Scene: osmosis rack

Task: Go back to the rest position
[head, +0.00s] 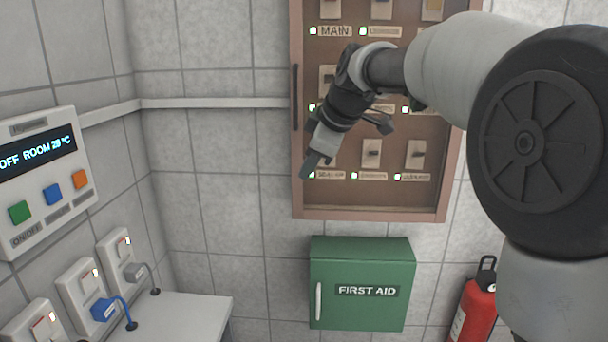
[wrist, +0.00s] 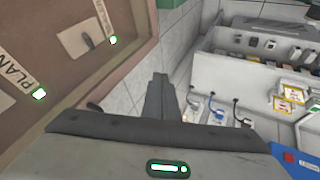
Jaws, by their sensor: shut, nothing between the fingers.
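My gripper (head: 311,165) hangs in front of the brown switch panel (head: 370,208) in the head view, its tip pointing down and left near the panel's lower left edge. Its fingers are together with nothing between them. In the wrist view my gripper (wrist: 158,90) shows as a dark shut pair of fingers, apart from the panel (wrist: 120,75) at the left. My arm comes in from the right side of the head view and covers part of the panel's switches. I cannot tell the exact gap between the fingers and the panel.
A green first aid box (head: 360,265) hangs below the panel. A red extinguisher (head: 474,312) stands at lower right. A thermostat (head: 42,180), several wall sockets and a white counter (head: 190,310) are at left.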

